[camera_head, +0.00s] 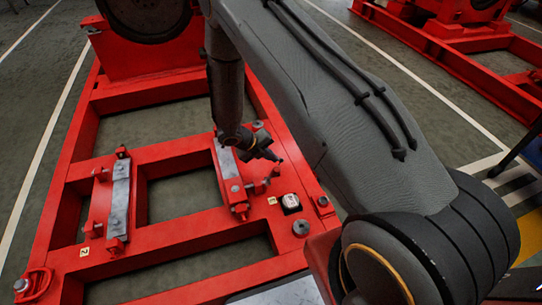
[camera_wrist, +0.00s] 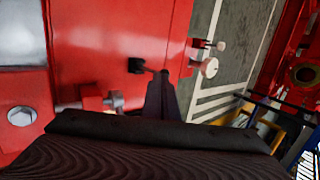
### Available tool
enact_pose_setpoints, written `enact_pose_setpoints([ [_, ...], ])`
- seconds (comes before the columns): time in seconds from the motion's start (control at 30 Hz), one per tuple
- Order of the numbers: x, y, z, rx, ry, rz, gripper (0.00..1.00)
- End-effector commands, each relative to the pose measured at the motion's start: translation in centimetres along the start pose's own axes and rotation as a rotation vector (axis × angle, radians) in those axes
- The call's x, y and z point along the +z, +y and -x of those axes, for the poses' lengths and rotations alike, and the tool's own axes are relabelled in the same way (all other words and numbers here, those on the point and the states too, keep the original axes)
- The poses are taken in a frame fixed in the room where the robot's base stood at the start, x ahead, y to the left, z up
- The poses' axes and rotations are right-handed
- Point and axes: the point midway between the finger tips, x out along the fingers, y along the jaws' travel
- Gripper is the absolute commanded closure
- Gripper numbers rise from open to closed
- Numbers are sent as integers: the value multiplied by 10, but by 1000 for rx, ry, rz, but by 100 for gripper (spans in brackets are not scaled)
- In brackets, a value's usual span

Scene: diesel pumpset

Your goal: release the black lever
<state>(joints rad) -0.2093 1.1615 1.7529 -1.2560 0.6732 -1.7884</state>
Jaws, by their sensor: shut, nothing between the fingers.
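A small black piece (camera_wrist: 137,65), which may be the black lever, stands out against the red frame in the wrist view. A thin dark stub runs from it toward my fingertips. My gripper (camera_wrist: 162,78) is shut and empty, its narrow dark fingers just right of that piece. I cannot tell whether they touch it. In the head view my gripper (camera_head: 277,158) hangs above the red frame, beside a grey metal rail (camera_head: 229,175). I cannot pick out the lever there.
The red base frame (camera_head: 190,232) has open gaps and a second grey rail (camera_head: 120,195). A small dark box with a pale top (camera_head: 290,202) sits on the frame. Red bolts stick up near the rails. Another red frame (camera_head: 470,60) stands at upper right.

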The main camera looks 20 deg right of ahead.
Motion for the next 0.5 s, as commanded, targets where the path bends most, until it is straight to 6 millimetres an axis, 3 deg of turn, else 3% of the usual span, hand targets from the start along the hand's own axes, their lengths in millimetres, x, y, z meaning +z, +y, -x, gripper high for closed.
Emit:
enact_pose_setpoints([
  [0.5, 2, -10, 14, -1, 0, -1, 100],
])
